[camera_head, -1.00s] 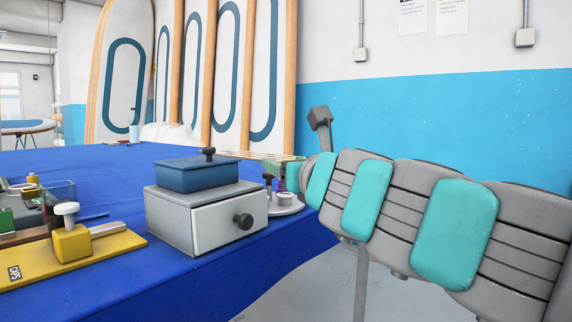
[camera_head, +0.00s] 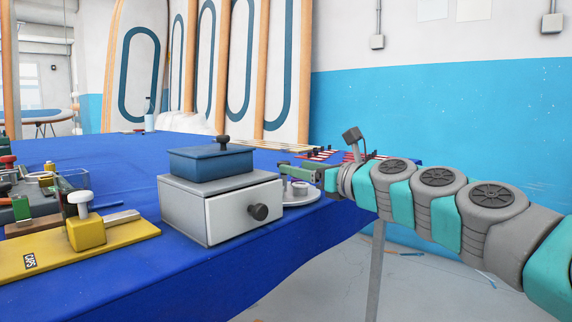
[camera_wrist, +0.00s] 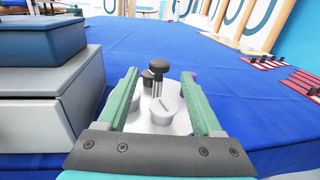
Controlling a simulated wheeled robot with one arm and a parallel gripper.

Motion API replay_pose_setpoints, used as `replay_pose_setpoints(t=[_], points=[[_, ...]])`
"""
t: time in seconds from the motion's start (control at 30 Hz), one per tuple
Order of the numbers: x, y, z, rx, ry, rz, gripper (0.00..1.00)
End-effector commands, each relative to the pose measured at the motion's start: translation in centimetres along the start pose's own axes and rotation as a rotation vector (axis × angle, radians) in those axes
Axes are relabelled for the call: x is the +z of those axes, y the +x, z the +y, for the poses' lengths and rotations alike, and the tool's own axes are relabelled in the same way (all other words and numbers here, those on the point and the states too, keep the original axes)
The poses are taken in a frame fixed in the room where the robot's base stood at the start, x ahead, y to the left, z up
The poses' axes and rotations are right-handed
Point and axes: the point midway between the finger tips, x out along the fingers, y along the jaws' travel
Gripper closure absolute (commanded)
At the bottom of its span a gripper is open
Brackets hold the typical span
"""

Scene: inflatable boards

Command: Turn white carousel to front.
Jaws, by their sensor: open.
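The white carousel (camera_head: 296,196) is a low round turntable near the right edge of the blue table, partly hidden behind the grey box. In the wrist view its light disc (camera_wrist: 180,124) carries a grey slotted cap and a post with a black knob (camera_wrist: 158,68). My gripper (camera_head: 300,172) reaches over the carousel from the right. In the wrist view my gripper (camera_wrist: 165,85) is open, its two green fingers apart on either side of the post and cap. I cannot tell whether a finger touches anything on the disc.
A grey drawer box (camera_head: 215,212) with a blue lidded box (camera_head: 211,163) on top stands left of the carousel. A yellow caps board (camera_head: 85,245) lies further left. Red racks (camera_wrist: 290,80) lie to the right in the wrist view. The table's middle is clear.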

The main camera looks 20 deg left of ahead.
Motion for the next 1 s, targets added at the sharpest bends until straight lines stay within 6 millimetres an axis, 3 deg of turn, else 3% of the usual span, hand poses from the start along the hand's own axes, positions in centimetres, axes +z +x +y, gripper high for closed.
replay_pose_setpoints(t=[0.33, 0.77, 1.0], points=[[0.0, 4.8, 0.1, 0.001, -0.002, 0.000, 0.33], [0.2, 5.7, 0.0, -0.001, -0.002, -0.003, 0.33], [0.2, 5.7, 0.0, -0.001, -0.002, -0.003, 0.56]])
